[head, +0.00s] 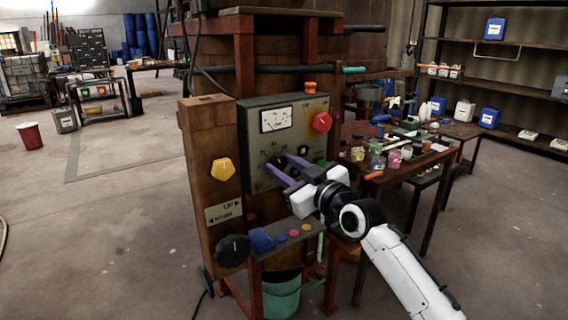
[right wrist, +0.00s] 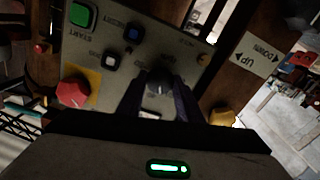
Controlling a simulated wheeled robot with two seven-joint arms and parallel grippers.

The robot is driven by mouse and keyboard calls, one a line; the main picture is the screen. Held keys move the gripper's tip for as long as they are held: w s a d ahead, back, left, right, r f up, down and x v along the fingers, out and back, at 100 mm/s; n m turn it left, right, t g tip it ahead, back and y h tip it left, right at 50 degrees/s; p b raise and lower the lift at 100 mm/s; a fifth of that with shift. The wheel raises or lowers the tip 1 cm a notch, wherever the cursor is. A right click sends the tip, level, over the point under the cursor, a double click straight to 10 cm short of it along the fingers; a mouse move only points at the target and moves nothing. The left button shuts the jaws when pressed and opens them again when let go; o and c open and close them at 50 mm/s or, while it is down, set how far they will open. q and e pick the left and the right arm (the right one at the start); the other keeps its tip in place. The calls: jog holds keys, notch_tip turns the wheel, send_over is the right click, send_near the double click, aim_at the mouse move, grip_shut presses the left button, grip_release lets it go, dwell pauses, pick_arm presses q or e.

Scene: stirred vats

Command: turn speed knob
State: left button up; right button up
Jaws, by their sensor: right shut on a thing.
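The grey control panel (head: 258,178) is fixed to the front of the brown vat stand. My right gripper (head: 280,162) reaches the panel from the right, its two long purple-grey fingers at a small dark knob, which I take as the speed knob. In the right wrist view the dark round knob (right wrist: 158,84) sits between the fingertips of the right gripper (right wrist: 158,88), and the fingers are shut on it. The fingers hide part of the knob and its markings. My left gripper is not in view.
The panel also bears a white meter (head: 276,119) and a red knob (head: 322,122). A yellow knob (head: 222,170) is on the post left of it, and a black knob (head: 233,250) is lower down. A table with jars (head: 377,164) stands to the right.

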jog(key=shift+m+p, duration=0.55)
jog(key=shift+m, duration=1.65)
jog(key=o, duration=1)
jog(key=shift+o, duration=0.2)
jog(key=shift+s, duration=0.1)
jog(key=v, duration=1)
jog(key=shift+d, duration=0.1)
